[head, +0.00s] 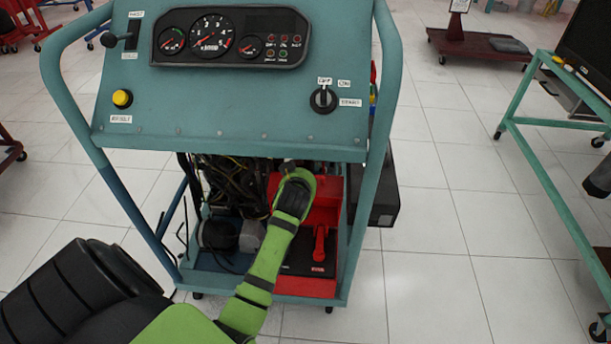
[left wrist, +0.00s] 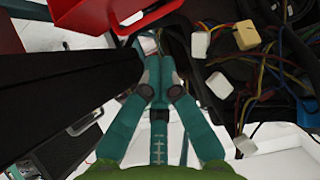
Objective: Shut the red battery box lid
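The red battery box (head: 305,288) sits low on the right side of the engine stand. Its lid (head: 322,212) appears raised at the back, leaving the black battery top and a red clamp-like part (head: 319,244) exposed. My left gripper (head: 292,178) reaches in under the panel beside the raised red part; the green arm hides some of it. In the left wrist view, the gripper's teal fingers (left wrist: 160,82) come together with nothing clearly between them. A red part (left wrist: 112,14) is at upper left, apart from the fingertips. My right gripper is not in view.
The teal instrument panel (head: 240,90) overhangs the box, and the stand's side post (head: 372,200) is close on the right. Wiring (head: 225,185) with connectors (left wrist: 246,36) crowds the space beside the gripper. A teal table (head: 530,150) stands at right; floor between is clear.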

